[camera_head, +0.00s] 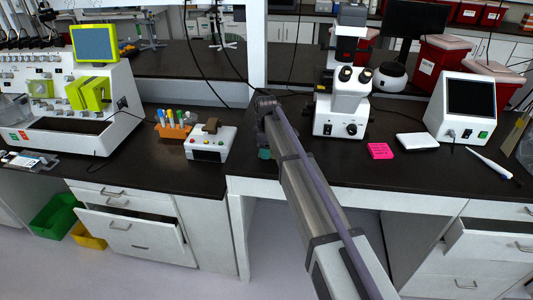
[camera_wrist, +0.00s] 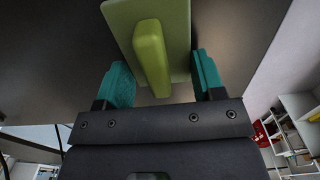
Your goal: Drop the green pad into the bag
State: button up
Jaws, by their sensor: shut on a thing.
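The green pad (camera_wrist: 116,18), a light green plate with a raised rounded bar, is at the top middle of the wrist view. My gripper (camera_wrist: 162,78) has teal fingertips on either side of it and is shut on it. In the head view my gripper (camera_head: 264,153) is mostly hidden by my arm, above the dark bench near its front edge; the pad cannot be made out there. I cannot pick out the bag for certain in either view.
A white machine (camera_head: 110,125) with green parts stands on the left bench. An orange tube rack (camera_head: 172,131) and a small white device (camera_head: 208,145) lie left of my arm. A microscope (camera_head: 345,110), pink block (camera_head: 380,151) and white screen device (camera_head: 462,110) stand right. Drawers (camera_head: 130,235) jut out below.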

jog(key=shift+f, duration=0.2)
jog(key=o, duration=1.3)
jog(key=shift+r, duration=0.1)
notch_tip(320, 180, up, 12)
jog(key=p, duration=1.2)
jog(key=shift+r, duration=0.2)
